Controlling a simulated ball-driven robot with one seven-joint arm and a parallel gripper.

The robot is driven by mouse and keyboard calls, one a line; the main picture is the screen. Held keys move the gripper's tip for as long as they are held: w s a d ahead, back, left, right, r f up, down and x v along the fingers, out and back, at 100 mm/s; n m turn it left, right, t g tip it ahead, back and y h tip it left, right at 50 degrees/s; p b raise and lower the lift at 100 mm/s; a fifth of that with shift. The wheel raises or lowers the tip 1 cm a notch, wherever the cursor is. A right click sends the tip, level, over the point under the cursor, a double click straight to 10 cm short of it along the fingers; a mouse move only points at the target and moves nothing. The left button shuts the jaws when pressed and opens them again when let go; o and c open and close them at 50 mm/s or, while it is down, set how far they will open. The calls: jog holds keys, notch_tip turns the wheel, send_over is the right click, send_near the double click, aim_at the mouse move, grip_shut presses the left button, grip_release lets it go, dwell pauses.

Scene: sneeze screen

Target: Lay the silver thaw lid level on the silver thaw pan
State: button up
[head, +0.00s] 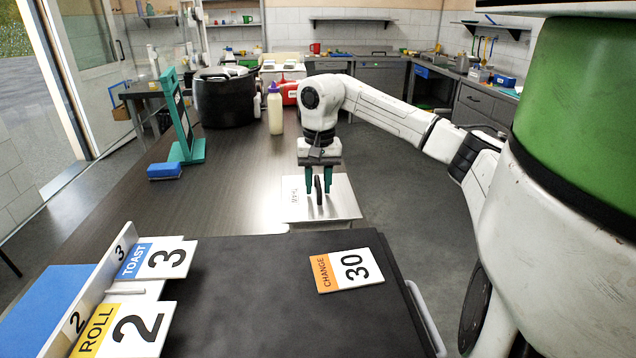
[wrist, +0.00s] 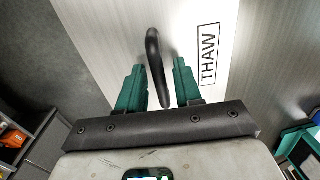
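The silver thaw lid (head: 342,197) is a flat, bright plate marked THAW with a dark upright handle (head: 319,191). It lies at the table's right edge, just beyond the black surface. In the wrist view the lid (wrist: 110,25) fills much of the picture, and its curved black handle shows between my fingers. My gripper (head: 318,185) points down over the lid, its two green fingers open on either side of the handle. It also shows in the wrist view (wrist: 159,82), with gaps beside the handle. I cannot make out the thaw pan separately; a thin edge shows under the lid's near side.
A CHANGE 30 card (head: 349,270) lies on the near black surface (head: 250,290). A cream bottle (head: 275,110), black pot (head: 226,98), teal stand (head: 186,150) and blue block (head: 164,171) are on the table. The middle-left tabletop is clear.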

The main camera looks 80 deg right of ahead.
jog(key=shift+o, duration=0.9)
notch_tip(320, 180, up, 11)
jog(key=b, duration=0.1)
jog(key=shift+s+f, duration=0.15)
